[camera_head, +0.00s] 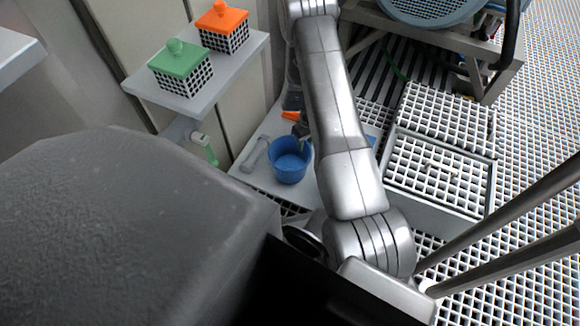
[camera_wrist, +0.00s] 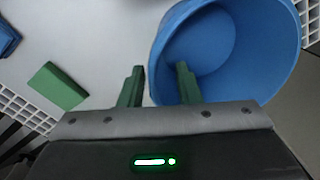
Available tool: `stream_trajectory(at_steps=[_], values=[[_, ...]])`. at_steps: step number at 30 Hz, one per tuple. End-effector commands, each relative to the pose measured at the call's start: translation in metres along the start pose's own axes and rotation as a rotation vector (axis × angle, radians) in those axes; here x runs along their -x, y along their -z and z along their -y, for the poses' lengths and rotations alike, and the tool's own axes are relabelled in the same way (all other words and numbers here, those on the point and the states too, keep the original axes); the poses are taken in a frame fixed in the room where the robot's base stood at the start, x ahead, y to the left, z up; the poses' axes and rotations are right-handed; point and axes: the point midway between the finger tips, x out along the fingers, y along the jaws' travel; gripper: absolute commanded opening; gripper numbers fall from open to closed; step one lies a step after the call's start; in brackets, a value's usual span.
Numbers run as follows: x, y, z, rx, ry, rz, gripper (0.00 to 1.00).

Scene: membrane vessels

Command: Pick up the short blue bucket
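The short blue bucket (camera_head: 290,167) stands upright on a light grey shelf, just left of my arm in the head view. In the wrist view the bucket (camera_wrist: 265,50) fills the upper right, with its open mouth facing the camera. My gripper (camera_wrist: 160,86) is open, with two green fingers apart. The right finger overlaps the inside of the bucket's mouth and the left finger is outside it, so the near-left rim lies between them. I cannot tell whether either finger touches the wall. In the head view my arm largely hides the gripper.
A grey tool (camera_head: 254,154) lies left of the bucket. A green block (camera_wrist: 57,86) and a blue item (camera_wrist: 6,38) are left in the wrist view. A higher shelf (camera_head: 196,98) holds green-lidded (camera_head: 181,68) and orange-lidded (camera_head: 223,28) baskets. White grid crates (camera_head: 438,172) stand right.

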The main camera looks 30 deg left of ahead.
Motion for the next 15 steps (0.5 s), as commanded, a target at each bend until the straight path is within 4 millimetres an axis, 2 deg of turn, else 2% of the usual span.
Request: stream_trajectory(at_steps=[9,15], values=[[-0.046,0.001,-0.001,0.0,0.001,0.002,0.3],[-0.049,0.001,-0.001,0.001,0.0,0.001,0.3]])
